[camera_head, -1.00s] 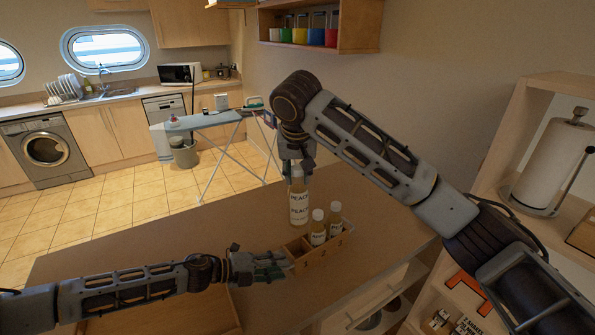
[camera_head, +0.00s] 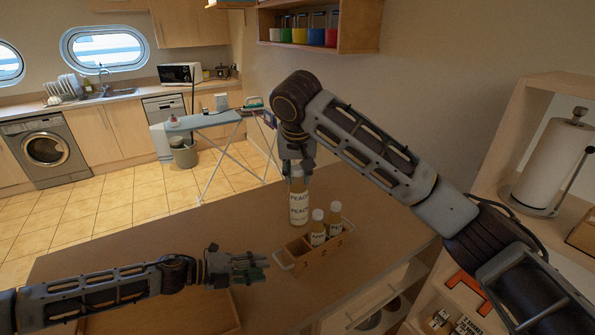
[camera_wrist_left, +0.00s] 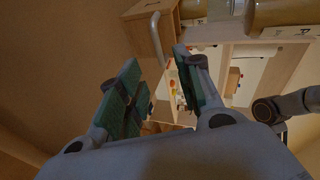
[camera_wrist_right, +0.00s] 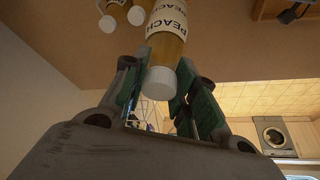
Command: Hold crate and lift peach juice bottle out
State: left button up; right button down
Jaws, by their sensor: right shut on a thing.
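The peach juice bottle (camera_head: 299,208), labelled PEACH, hangs upright from my right gripper (camera_head: 297,168), which is shut on its top. Its base shows clear of the crate walls, above or behind the left part; I cannot tell which. It also shows in the right wrist view (camera_wrist_right: 167,35), white cap toward the camera.
The wooden table (camera_head: 215,240) is clear to the left of and behind the crate. A tray or board (camera_head: 190,318) lies at the front left under my left arm. A shelf unit with a paper towel roll (camera_head: 550,165) stands at right.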

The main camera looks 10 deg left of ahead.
pick_arm(q)
jog(key=shift+v, duration=2.95)
jog(key=shift+s+f, duration=0.1)
jog(key=shift+s, duration=0.05)
